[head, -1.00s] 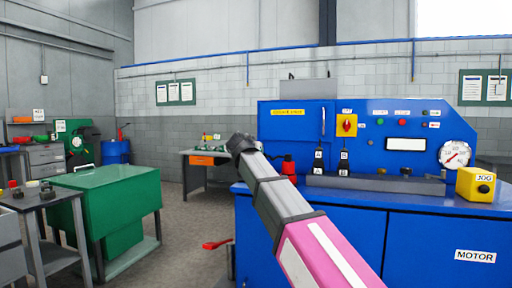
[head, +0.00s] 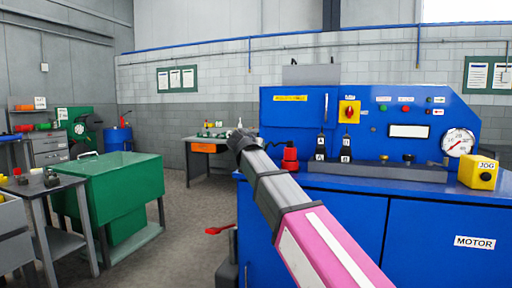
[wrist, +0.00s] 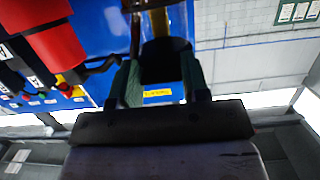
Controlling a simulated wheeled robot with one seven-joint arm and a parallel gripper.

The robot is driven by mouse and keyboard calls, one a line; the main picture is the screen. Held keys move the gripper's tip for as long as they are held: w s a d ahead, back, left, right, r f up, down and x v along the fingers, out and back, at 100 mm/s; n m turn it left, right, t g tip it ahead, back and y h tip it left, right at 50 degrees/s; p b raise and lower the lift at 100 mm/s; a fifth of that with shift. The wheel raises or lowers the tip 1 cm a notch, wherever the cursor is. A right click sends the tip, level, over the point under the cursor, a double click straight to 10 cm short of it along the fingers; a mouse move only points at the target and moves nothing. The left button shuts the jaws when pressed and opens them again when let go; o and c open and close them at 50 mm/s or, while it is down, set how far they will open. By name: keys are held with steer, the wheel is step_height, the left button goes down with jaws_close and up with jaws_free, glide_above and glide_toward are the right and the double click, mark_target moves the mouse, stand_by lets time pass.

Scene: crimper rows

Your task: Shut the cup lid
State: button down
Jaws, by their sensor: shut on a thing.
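A red cylinder with a black part at its base stands on the left end of the blue machine's top (head: 290,155). In the wrist view the red cylinder (wrist: 42,28) is large at the upper left, with a thin black curved piece beside it. My gripper (wrist: 163,78) shows in the wrist view with its two greenish fingers closed around a dark thing (wrist: 166,62). Whether this dark thing is the cup lid I cannot tell. In the head view my arm reaches toward the machine's left end and its gripper is hidden. No cup is clearly seen.
The blue machine (head: 320,225) fills the right, with a gauge (head: 458,142), a yellow JOG box (head: 478,172) and two black levers on top. A green bench (head: 120,180) and a grey table stand at the left. The floor between is mostly free.

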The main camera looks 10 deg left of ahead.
steer(key=shift+f, duration=0.1)
steer(key=c, duration=0.6)
jaws_free()
steer(key=v, duration=1)
steer(key=shift+s, duration=0.35)
